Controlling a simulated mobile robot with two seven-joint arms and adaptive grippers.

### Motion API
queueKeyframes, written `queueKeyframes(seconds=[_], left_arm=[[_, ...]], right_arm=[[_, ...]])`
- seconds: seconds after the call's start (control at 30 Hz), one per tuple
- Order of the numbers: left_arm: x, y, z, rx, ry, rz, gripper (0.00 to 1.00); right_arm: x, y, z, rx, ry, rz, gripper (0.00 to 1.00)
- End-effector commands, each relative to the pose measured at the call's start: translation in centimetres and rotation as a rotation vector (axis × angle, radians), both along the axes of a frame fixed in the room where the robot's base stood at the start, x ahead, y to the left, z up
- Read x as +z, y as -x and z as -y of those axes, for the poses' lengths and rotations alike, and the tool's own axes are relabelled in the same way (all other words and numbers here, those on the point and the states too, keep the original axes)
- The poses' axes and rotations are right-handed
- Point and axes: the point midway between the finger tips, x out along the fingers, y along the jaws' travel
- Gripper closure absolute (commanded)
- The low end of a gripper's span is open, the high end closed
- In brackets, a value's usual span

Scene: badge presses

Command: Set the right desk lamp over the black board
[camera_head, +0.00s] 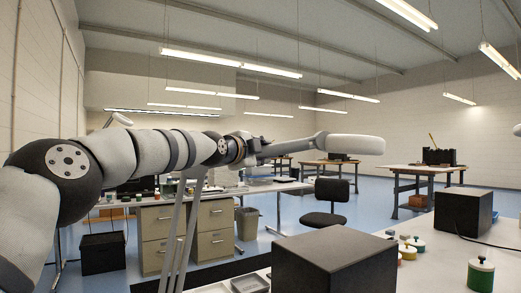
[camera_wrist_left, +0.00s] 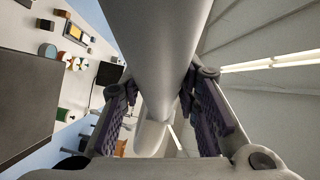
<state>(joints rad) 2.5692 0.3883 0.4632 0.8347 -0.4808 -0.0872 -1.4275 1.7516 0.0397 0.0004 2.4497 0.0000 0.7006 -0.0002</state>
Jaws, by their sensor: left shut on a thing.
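My left gripper (camera_head: 262,147) is shut on the pale desk lamp (camera_head: 352,145), whose long rounded head points right in the head view, high above the benches. In the left wrist view the lamp's grey-white bar (camera_wrist_left: 158,45) runs between the purple-padded fingers of the gripper (camera_wrist_left: 160,128). Thin grey rods (camera_head: 182,235) slope down below my wrist in the head view; they look like the lamp's arm, but their lower ends are out of frame. I cannot pick out the black board with certainty. My right gripper is not in view.
A dark box (camera_head: 335,262) stands on the near bench, with a second dark box (camera_head: 463,213) to its right. A black chair (camera_head: 327,198) and drawer cabinets (camera_head: 215,228) are behind.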

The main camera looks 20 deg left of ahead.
Motion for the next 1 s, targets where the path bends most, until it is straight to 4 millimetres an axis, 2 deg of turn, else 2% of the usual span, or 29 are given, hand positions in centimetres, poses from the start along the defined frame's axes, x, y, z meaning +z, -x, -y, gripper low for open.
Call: queueKeyframes(seconds=[0.1, 0.4, 1.0], left_arm=[[-0.5, -1.3, -0.5, 0.056, -0.006, 0.002, 1.00], [-0.4, -2.8, -2.0, 0.146, -0.001, 0.001, 1.00], [-0.3, -3.1, -2.7, 0.176, 0.002, -0.001, 1.00]], right_arm=[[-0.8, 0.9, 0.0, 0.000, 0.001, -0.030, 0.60], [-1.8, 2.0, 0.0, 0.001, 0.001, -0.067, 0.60], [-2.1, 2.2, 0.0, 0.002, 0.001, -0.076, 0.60]])
